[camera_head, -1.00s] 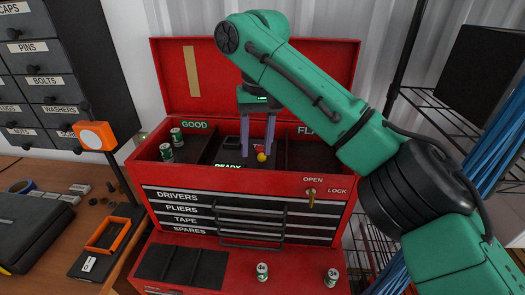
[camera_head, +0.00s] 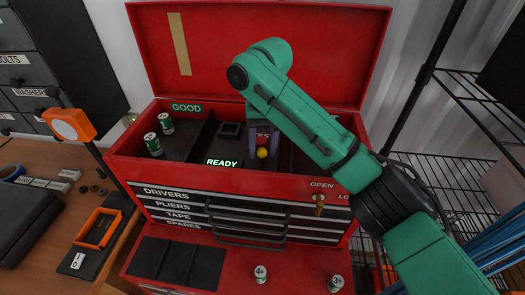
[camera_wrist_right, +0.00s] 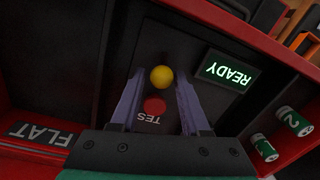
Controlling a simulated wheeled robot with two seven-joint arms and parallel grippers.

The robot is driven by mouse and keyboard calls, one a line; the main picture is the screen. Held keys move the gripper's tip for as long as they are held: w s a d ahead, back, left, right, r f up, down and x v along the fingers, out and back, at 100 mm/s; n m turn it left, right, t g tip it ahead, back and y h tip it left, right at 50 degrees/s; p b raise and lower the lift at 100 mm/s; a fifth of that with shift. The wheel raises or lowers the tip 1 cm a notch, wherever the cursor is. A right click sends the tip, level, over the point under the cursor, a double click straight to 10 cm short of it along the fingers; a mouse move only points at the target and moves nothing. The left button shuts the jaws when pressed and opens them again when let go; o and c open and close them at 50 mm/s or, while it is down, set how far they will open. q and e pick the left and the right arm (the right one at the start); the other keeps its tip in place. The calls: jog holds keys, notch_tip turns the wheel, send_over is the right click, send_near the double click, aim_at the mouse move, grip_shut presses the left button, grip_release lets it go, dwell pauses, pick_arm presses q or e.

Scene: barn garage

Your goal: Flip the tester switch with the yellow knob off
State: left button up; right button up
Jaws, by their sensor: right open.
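The tester panel (camera_wrist_right: 207,105) is a dark plate inside the red toolbox, with a lit READY display (camera_head: 222,162), also in the right wrist view (camera_wrist_right: 230,70). Its switch has a round yellow knob (camera_head: 262,153), which shows in the right wrist view (camera_wrist_right: 162,77) just above a round red part (camera_wrist_right: 154,106) and partly covered "TES" lettering. My right gripper (camera_head: 263,146) is open and points down at the panel. In the wrist view its two purple fingers stand on either side of the knob, with gaps visible. My left gripper is not in view.
The GOOD bin (camera_head: 187,107) holds two green-and-white batteries (camera_head: 153,144); the FLAT bin (camera_wrist_right: 40,133) is on the other side. The open red lid (camera_head: 330,50) stands behind. An OPEN/LOCK key (camera_head: 319,203) is on the front.

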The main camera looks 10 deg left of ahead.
jog(key=shift+f, duration=0.8)
jog(key=shift+s+r, duration=0.15)
jog(key=shift+s, duration=0.25)
jog(key=shift+c, duration=1.2)
grip_shut()
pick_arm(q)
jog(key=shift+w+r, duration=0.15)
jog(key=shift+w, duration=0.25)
